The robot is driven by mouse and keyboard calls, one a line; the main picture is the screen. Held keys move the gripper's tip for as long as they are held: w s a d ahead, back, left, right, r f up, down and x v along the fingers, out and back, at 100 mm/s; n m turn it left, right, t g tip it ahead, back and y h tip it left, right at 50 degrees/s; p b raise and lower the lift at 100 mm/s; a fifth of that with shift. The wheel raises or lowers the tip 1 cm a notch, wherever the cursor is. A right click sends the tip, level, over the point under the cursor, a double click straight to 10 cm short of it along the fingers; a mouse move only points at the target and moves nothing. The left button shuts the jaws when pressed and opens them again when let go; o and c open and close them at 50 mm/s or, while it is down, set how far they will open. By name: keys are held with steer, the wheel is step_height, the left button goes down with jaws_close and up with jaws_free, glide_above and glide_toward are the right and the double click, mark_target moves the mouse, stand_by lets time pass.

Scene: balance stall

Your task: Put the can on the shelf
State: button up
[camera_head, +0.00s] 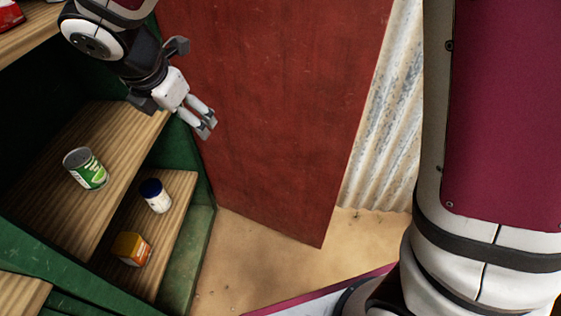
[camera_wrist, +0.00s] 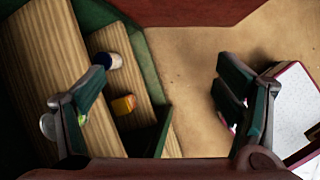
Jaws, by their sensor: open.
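A green and white can (camera_head: 85,168) with a metal lid stands on a wooden shelf board (camera_head: 113,135) in the green shelf unit, at the left of the head view. In the wrist view, the can (camera_wrist: 47,126) is mostly hidden behind the left finger, with a silvery part showing. My gripper (camera_head: 206,122) is open and empty. It is to the right of the can and apart from it, in front of the red panel. In the wrist view, the fingers of my gripper (camera_wrist: 160,88) are spread wide with sandy ground between them.
A lower board (camera_head: 178,188) holds a white jar with a dark blue lid (camera_head: 155,195) and an orange-yellow box (camera_head: 131,248). A red panel (camera_head: 270,90) stands behind my gripper, with corrugated metal (camera_head: 375,130) to its right. Sandy ground (camera_head: 265,260) is open in the middle.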

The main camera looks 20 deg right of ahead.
steer(key=s+d+r+m+g+h, duration=0.1)
steer(key=s+d+r+m, duration=0.4)
steer(key=d, duration=0.4)
steer(key=s+d+r+m+g, duration=0.1)
steer(key=s+d+r+m, duration=0.1)
steer(key=s+d+m, duration=0.55)
steer(key=s+d+m+y, duration=0.1)
steer(key=s+d+m, duration=0.1)
steer(key=s+m, duration=0.3)
steer(key=s+d+f+m, duration=0.1)
steer(key=s+d+m, duration=0.1)
steer(key=s+m, duration=0.2)
steer(key=s+d+m+g+y, duration=0.1)
steer(key=s+d+m, duration=0.2)
steer(key=s+m, duration=0.2)
steer(key=s, duration=0.3)
steer(key=shift+f+m+y, duration=0.25)
steer(key=shift+m+y, duration=0.05)
steer(key=shift+m, duration=0.05)
steer(key=shift+w, duration=0.1)
step_height(320, 180, up, 14)
steer(key=t+p, duration=0.2)
steer(key=p, duration=1)
steer(key=shift+d+p, duration=0.25)
steer(key=shift+p, duration=0.05)
steer(key=shift+w+r, duration=0.1)
